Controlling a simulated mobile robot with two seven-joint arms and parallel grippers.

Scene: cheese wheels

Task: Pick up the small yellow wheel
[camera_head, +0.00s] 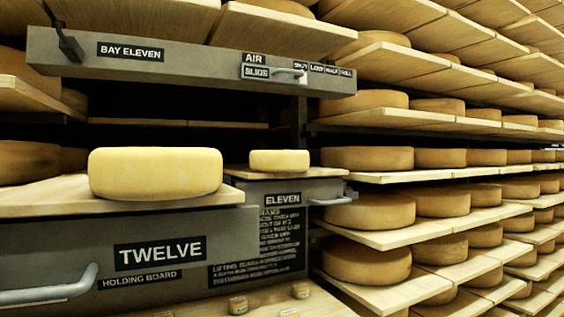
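The small yellow wheel (279,161) is pale yellow and rests flat on a wooden board (318,172) above the grey front labelled ELEVEN. A larger pale yellow wheel (155,174) sits nearer and to the left, on the wooden board (50,200) above the front labelled TWELVE. The two wheels are apart, with a gap between them. Neither of my grippers shows in the head view.
A grey BAY ELEVEN beam (200,66) with a small handle (290,73) spans above both wheels. Handles also stick out from the TWELVE front (50,290) and the ELEVEN front (330,200). Shelves with several brown wheels (368,158) fill the right.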

